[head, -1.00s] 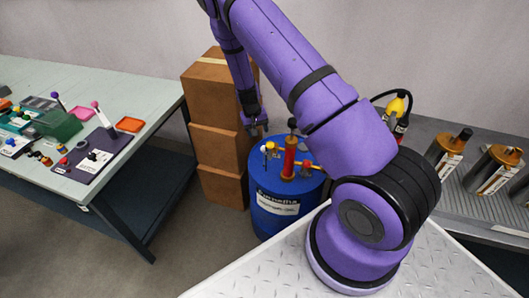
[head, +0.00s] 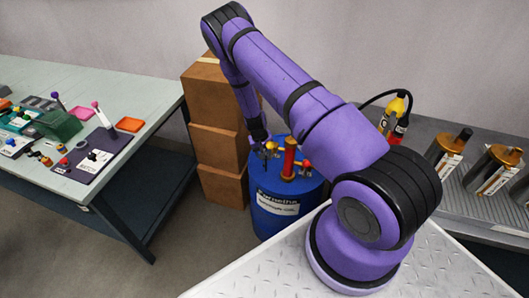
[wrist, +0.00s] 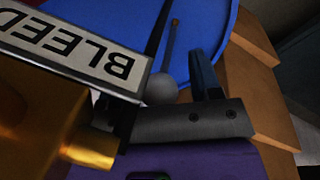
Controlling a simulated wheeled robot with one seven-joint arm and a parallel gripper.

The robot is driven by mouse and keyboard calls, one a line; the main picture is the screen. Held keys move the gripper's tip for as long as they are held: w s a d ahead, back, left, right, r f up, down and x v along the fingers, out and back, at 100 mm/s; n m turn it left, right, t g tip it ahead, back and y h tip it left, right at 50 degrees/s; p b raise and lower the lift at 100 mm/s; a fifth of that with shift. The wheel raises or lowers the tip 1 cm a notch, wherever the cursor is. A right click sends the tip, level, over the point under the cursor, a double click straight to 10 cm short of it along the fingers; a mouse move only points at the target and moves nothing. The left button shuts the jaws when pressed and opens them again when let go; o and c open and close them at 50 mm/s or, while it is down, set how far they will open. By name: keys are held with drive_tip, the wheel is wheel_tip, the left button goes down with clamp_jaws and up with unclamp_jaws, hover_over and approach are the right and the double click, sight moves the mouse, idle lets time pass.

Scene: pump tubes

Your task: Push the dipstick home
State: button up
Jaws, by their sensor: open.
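In the wrist view a grey ball knob (wrist: 162,89) sits on a thin rod (wrist: 171,45), which looks like the dipstick. The rod runs toward the blue drum top (wrist: 215,18) and ends at a small brownish spot; I cannot tell how deep it sits. My gripper (wrist: 180,48) is open, with one finger on each side of the rod and the knob close to its palm. I cannot tell whether it touches the knob. In the head view my gripper (head: 266,144) is over the left of the blue drum (head: 280,217), and the knob is not clear.
A brass block (wrist: 50,115) with a BLEED label (wrist: 75,50) stands close beside my gripper. A red pump tube (head: 290,158) rises from the drum. Stacked cardboard boxes (head: 217,145) stand behind and left. A table with small parts (head: 130,85) is further left.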

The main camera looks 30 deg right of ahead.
drive_tip(key=shift+f, duration=0.3)
clamp_jaws()
drive_tip(key=shift+f, duration=1.7)
unclamp_jaws()
